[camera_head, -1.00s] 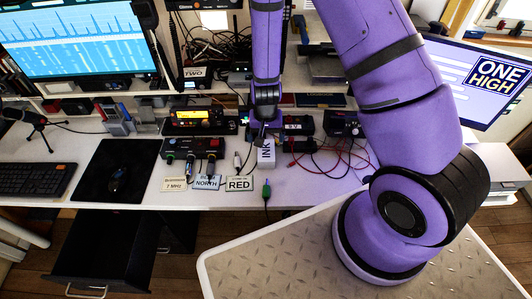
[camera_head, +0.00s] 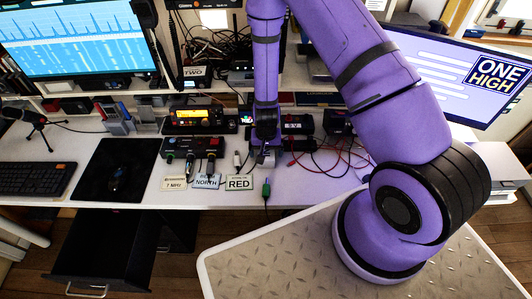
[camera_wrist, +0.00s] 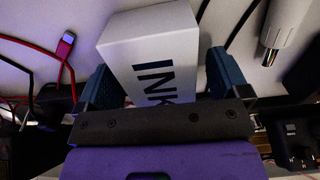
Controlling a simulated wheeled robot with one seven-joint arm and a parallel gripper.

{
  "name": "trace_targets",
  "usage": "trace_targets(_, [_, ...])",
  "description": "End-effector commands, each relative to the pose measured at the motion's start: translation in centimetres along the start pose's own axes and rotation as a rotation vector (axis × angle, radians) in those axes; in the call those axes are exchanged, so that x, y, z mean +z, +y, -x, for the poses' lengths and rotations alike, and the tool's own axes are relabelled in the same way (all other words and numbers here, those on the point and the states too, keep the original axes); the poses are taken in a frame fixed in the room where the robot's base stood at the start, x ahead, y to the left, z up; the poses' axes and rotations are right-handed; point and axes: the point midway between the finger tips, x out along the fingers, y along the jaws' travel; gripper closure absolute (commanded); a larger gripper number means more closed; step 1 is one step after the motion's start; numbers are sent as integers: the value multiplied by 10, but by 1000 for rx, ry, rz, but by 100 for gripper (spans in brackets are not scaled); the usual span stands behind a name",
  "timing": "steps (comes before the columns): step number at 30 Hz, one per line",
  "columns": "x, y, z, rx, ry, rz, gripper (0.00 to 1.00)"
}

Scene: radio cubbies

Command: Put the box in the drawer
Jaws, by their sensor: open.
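The white box with dark INK lettering (camera_wrist: 150,45) stands on the desk. In the wrist view its near end lies between the two blue fingertips of my gripper (camera_wrist: 160,82), which is open with a finger on either side. In the head view my gripper (camera_head: 266,143) is low over the desk and hides most of the box, and only a pale part shows. The black drawer (camera_head: 105,245) is pulled out below the desk at lower left, with a metal handle at its front. It looks empty.
Label cards, including RED (camera_head: 239,183), lie left of the gripper near the desk edge. A black control box (camera_head: 192,147), cables and a green-tipped plug (camera_head: 266,189) are close by. Red and black wires run to the right. A mouse mat (camera_head: 118,172) lies above the drawer.

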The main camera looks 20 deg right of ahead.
Motion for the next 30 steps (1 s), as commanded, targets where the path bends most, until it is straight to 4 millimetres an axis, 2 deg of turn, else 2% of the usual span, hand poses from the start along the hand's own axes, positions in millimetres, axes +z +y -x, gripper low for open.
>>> trace_targets(6, [0, 0, -1, 0, 0, 0, 6])
trace_targets(8, [0, 0, -1, 0, 0, 0, 18])
trace_targets(13, [0, 0, 0, 0, 0, 1, 57])
trace_targets(15, [0, 0, 0, 0, 0, 1, 66])
trace_targets(23, [0, 0, 0, 0, 0, 0, 66])
trace_targets(30, [-5, 2, 10, -1, 1, 0, 66])
